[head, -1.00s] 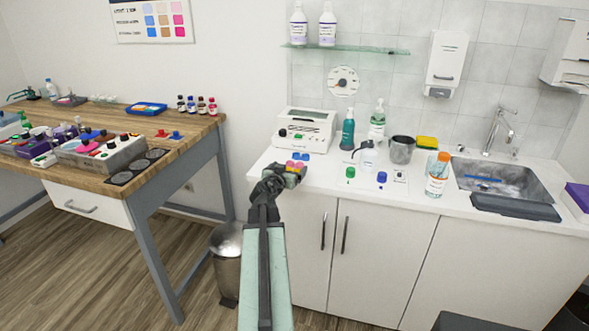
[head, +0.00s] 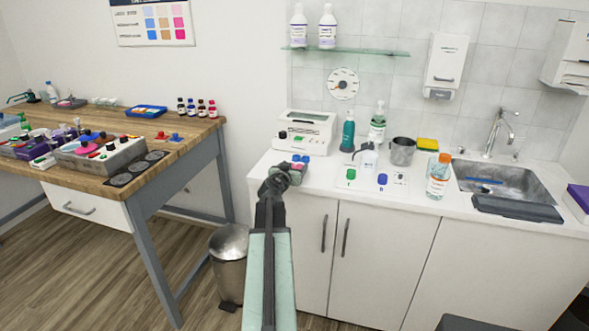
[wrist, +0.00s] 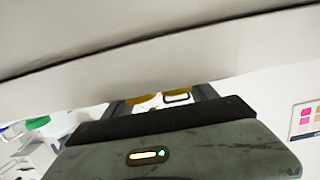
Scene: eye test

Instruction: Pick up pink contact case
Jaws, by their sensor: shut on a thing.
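The pink contact case (head: 299,168) shows as a small patch of pink at my gripper's fingertips, above the front left edge of the white counter in the head view. My gripper (head: 287,171) is shut on it and hides much of it. A blue contact case (head: 300,158) lies just behind it on the counter. In the wrist view my gripper's dark body fills the lower middle, and I cannot make out the pink case there.
A white box device (head: 305,131) stands behind the gripper. Green and blue caps (head: 351,174), bottles and a grey cup (head: 402,151) are to the right, before the sink (head: 505,180). A metal bin (head: 229,262) stands on the floor at left, by the wooden table (head: 172,149).

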